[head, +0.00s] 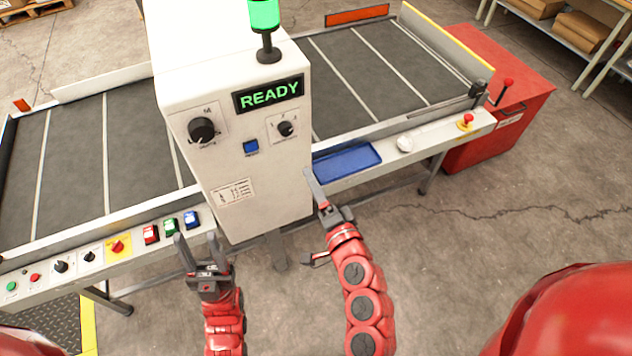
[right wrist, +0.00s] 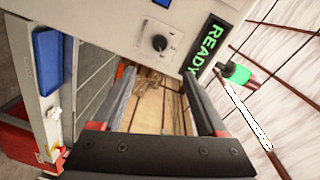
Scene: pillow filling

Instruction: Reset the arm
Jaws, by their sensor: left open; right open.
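My left gripper (head: 196,240) is open and empty at the front of the conveyor's control rail, beside the coloured buttons. The cabinet has a lit green READY display (head: 268,94), which also shows in the right wrist view (right wrist: 208,50). I cannot tell whether either gripper touches anything.
A conveyor (head: 375,70) runs behind and on both sides of the cabinet. A blue tray (head: 346,161) lies on its front ledge. A red cabinet (head: 510,110) stands at the right end, near a red emergency button (head: 467,119). Bare concrete floor (head: 500,220) is open at right.

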